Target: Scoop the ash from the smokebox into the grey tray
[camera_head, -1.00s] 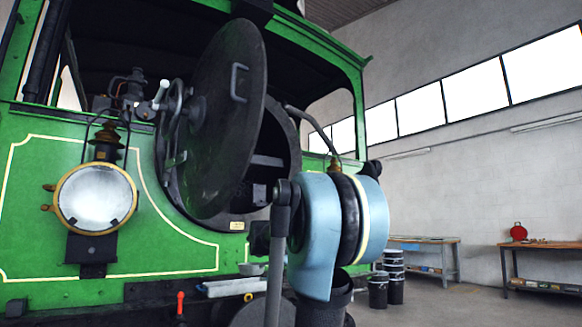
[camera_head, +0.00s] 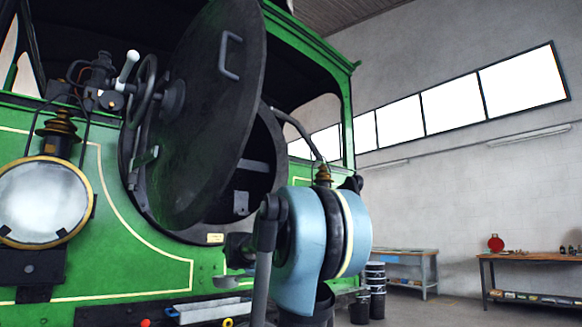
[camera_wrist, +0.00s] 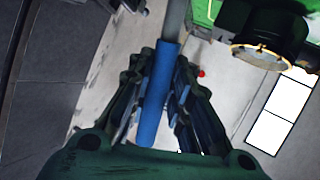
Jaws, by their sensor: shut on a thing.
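The smokebox (camera_head: 266,150) of the green locomotive stands open, its round dark door (camera_head: 215,110) swung out and covering much of the opening. I cannot make out ash inside. A light grey tray (camera_head: 208,314) sits low in front of the locomotive, partly cut by the frame edge. In the wrist view my gripper (camera_wrist: 162,75) is shut on a blue handle (camera_wrist: 153,110) with a grey shaft; the tool's far end is out of that view. In the head view a small grey bowl shape (camera_head: 228,282) shows beside my arm; I cannot tell if it belongs to the tool.
A brass-rimmed headlamp (camera_head: 45,203) stands at the left. Dark buckets (camera_head: 374,285) stand on the floor to the right. Workbenches (camera_head: 535,258) line the far wall, with open floor before them. The smokebox door juts outward near my arm.

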